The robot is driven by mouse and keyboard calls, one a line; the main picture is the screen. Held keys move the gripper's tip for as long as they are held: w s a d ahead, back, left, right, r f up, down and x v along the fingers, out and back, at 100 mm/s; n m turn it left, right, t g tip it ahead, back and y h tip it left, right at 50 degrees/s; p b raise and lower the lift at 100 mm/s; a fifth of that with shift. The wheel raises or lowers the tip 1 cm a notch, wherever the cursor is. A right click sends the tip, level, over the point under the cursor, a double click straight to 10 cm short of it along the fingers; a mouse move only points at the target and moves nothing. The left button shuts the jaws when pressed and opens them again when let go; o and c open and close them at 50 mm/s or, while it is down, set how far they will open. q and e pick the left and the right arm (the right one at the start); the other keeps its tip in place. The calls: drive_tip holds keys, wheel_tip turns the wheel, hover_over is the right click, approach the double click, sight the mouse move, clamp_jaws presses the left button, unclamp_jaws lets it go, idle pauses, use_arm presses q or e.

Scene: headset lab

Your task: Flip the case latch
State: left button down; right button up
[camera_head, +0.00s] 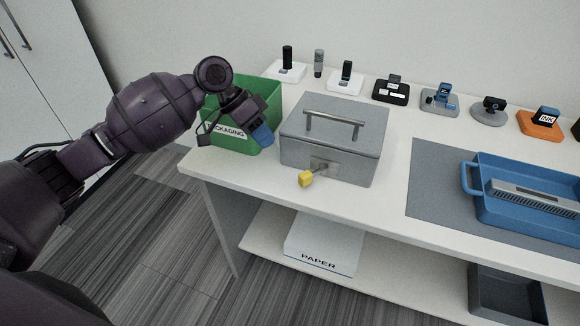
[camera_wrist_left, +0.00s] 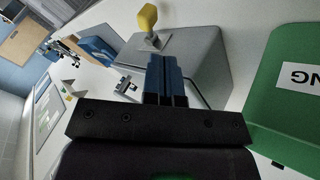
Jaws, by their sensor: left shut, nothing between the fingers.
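The grey case (camera_head: 345,162) stands shut on the white counter, with a bar handle on its lid. Its latch (camera_head: 306,178) has a yellow knob on a short metal lever, sticking out from a plate on the front face toward the lower left. In the left wrist view the yellow knob (camera_wrist_left: 147,17) shows at the top, beyond the fingers. My left gripper (camera_head: 262,136) has blue fingertips and is shut and empty. In the head view it is left of the case, in front of the green bin, apart from the latch. My right gripper is not in view.
The green packaging bin (camera_head: 268,95) stands left of the case, close to my left gripper. A blue tray (camera_head: 482,205) lies on a grey mat (camera_head: 432,190) at right. Several small devices stand along the wall. The counter's front strip is clear.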

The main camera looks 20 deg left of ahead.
sight(312, 175)
use_arm(q)
drive_tip(key=shift+f, duration=0.1)
drive_tip(key=b+x, duration=0.1)
drive_tip(key=x, duration=0.8)
drive_tip(key=shift+d+f, duration=0.3)
drive_tip(key=shift+d, duration=0.1)
